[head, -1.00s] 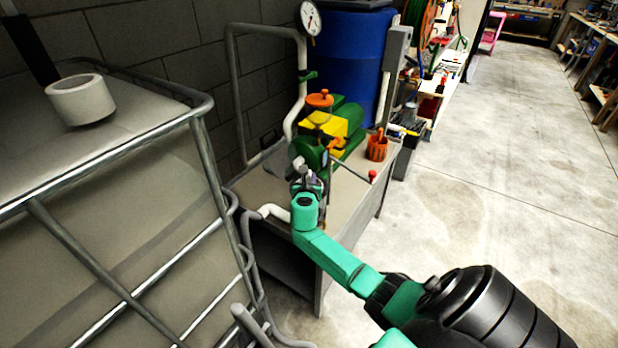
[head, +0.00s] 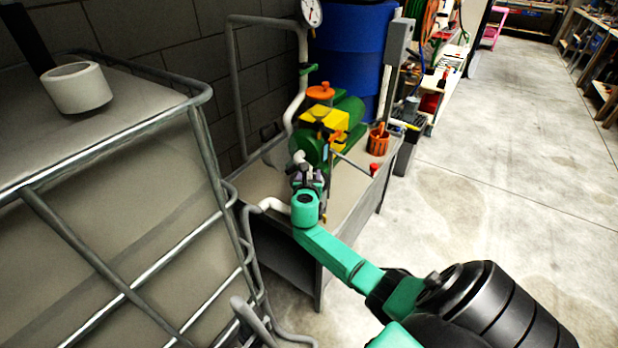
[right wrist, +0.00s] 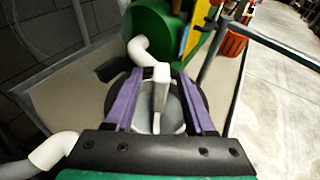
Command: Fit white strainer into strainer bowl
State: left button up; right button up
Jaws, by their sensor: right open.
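My right gripper (head: 307,172) is open at the near end of the green pump (head: 325,140) on the bench. In the right wrist view its two purple fingers (right wrist: 158,75) stand apart, on either side of a pale upright bar (right wrist: 160,88) and a grey round part (right wrist: 172,112) with a dark rim. I cannot tell whether this round part is the strainer bowl or the white strainer. No separate white strainer can be made out in either view. My left gripper is not in view.
White pipes run beside the gripper (right wrist: 55,150) and up to the pump (right wrist: 146,52). A caged tank (head: 130,185) with a white ring (head: 77,88) on top fills the left. An orange cup (head: 378,140) stands on the bench. The floor at right is clear.

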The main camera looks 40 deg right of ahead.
jog(key=shift+s+a+r, duration=0.2)
jog(key=shift+s+a, duration=0.05)
jog(key=shift+a, duration=0.1)
jog(key=p+v, duration=0.3)
jog(key=v, duration=1)
jog(key=shift+s+a+r, duration=0.1)
jog(key=shift+s+a, duration=0.05)
jog(key=shift+s, duration=0.15)
